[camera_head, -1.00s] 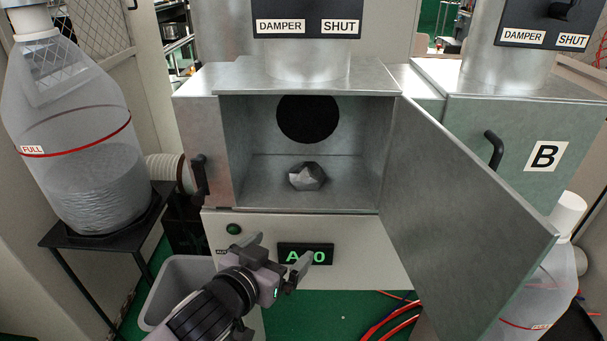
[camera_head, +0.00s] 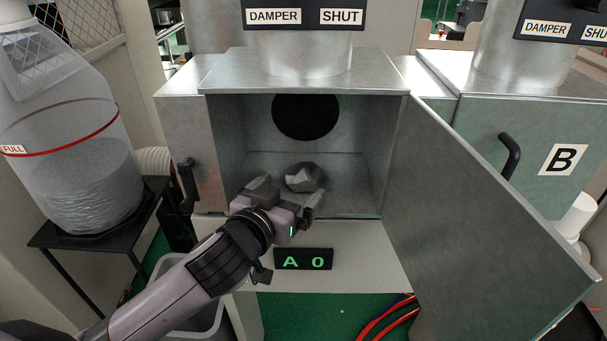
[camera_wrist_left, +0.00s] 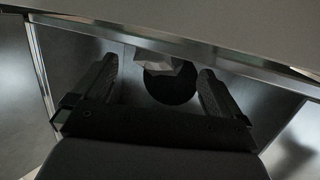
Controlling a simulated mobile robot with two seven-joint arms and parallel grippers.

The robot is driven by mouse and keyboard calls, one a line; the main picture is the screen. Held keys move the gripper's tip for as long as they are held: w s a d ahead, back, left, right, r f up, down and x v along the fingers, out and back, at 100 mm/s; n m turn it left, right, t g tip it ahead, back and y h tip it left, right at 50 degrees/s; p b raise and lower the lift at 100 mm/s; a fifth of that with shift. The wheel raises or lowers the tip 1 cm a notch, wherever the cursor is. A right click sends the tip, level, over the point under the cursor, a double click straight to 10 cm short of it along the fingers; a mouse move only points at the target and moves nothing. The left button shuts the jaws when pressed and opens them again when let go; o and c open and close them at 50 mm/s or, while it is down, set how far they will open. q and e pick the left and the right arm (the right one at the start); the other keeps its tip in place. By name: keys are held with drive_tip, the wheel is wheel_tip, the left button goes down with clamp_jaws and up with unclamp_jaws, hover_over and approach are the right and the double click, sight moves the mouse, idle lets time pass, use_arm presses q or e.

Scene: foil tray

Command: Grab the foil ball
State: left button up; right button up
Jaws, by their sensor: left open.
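The foil ball (camera_head: 304,177) is a grey, faceted lump on the floor of the open metal box A (camera_head: 352,190). My left gripper (camera_head: 290,193) is at the box's front opening, just in front of the ball. Its fingers are open and spread, with nothing held. In the left wrist view the foil ball (camera_wrist_left: 165,64) shows between the fingers (camera_wrist_left: 160,80), partly hidden by an edge across the picture. I cannot tell whether a finger touches the ball. My right gripper is not in view.
The open door (camera_head: 480,215) stands out on the right of the opening. The back wall has a round dark hole (camera_head: 305,117). A display panel (camera_head: 303,259) is below the opening. A bag-like container (camera_head: 70,150) stands at the left, and closed box B (camera_head: 520,130) at the right.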

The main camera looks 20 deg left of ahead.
sight(297, 185)
use_arm(q)
drive_tip(key=shift+p+x, duration=0.35)
drive_tip(key=shift+x, duration=2.2)
drive_tip(key=shift+d, duration=0.1)
drive_tip(key=c, duration=1.1)
